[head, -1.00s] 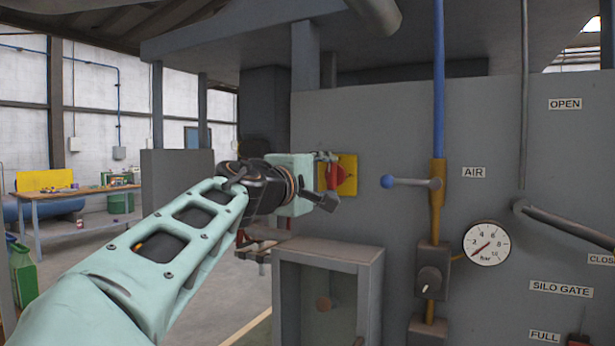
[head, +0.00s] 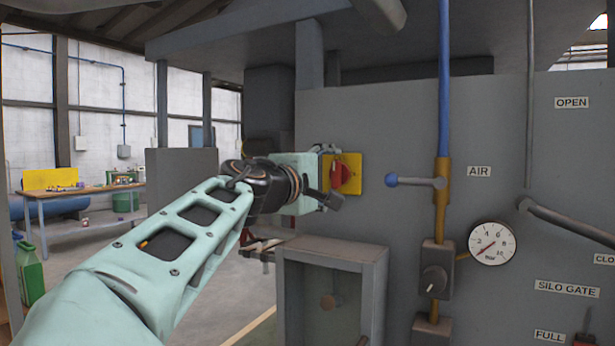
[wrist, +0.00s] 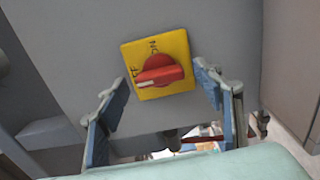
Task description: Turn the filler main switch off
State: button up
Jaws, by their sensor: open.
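The filler main switch is a red rotary knob (head: 341,177) on a yellow plate (head: 355,168), fixed to the grey panel. In the wrist view, the knob (wrist: 160,72) has its grip bar lying nearly level across the yellow plate (wrist: 181,47). A pale mark on the bar's left end points towards partly hidden lettering at the plate's left; "ON" reads at the top. My gripper (head: 327,181) is open in front of the switch. In the wrist view its blue-padded fingers (wrist: 162,77) stand either side of the knob, apart from it.
Right of the switch is a blue-knobbed air lever (head: 415,182) on a vertical pipe (head: 443,110), with a pressure gauge (head: 492,243) beyond. An open-fronted grey box (head: 375,275) juts out below the switch. Open floor lies to the left.

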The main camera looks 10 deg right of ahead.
jog(key=v, duration=0.7)
jog(key=shift+s, duration=0.2)
jog(key=shift+a, duration=0.15)
